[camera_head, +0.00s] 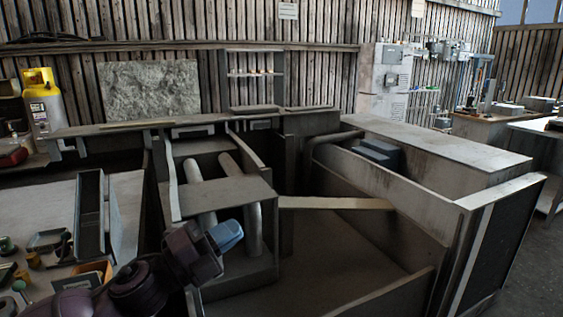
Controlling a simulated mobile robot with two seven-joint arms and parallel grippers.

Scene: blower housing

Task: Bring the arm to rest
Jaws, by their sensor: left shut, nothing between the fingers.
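My left arm comes in from the lower left, dark purple. Its gripper (228,235), with pale blue fingers, is shut and empty. It points up and to the right, in front of the open grey blower housing (400,185). Inside the housing, pale pipes (203,195) run beside a flat grey plate (222,196). The gripper overlaps the lower part of this area in the picture; I cannot tell whether it touches anything. My right gripper does not show.
A worktop (50,205) at the left holds a long narrow tray (90,213) and several small parts. A pale bar (335,203) crosses the housing's opening. Workbenches (482,128) stand at the back right. Bare floor shows at the far right.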

